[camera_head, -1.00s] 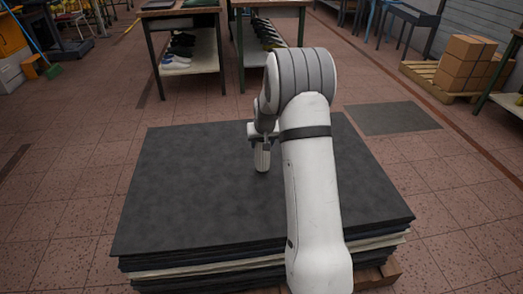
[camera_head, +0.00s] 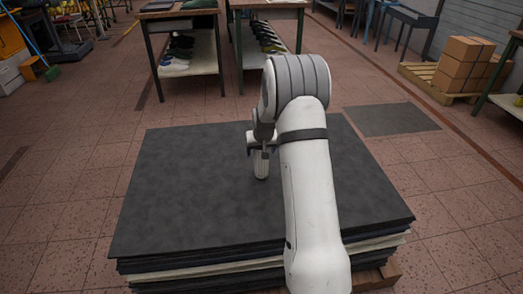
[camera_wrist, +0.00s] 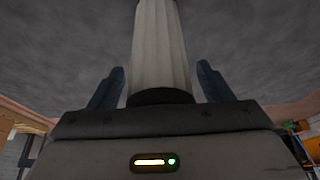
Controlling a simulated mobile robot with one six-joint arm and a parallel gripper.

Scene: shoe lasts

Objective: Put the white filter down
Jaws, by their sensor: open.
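The white filter (camera_wrist: 160,45) is a ribbed white cylinder between the two dark fingers of my gripper (camera_wrist: 161,78) in the wrist view. The fingers are open, with a narrow gap on each side of the filter. My arm hides part of the gripper.
The top of the sheet stack is clear to the left of my gripper. Tables with shoes on lower shelves (camera_head: 190,60) stand at the back. Cardboard boxes (camera_head: 468,62) sit on a pallet at the back right. A dark mat (camera_head: 392,119) lies on the floor.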

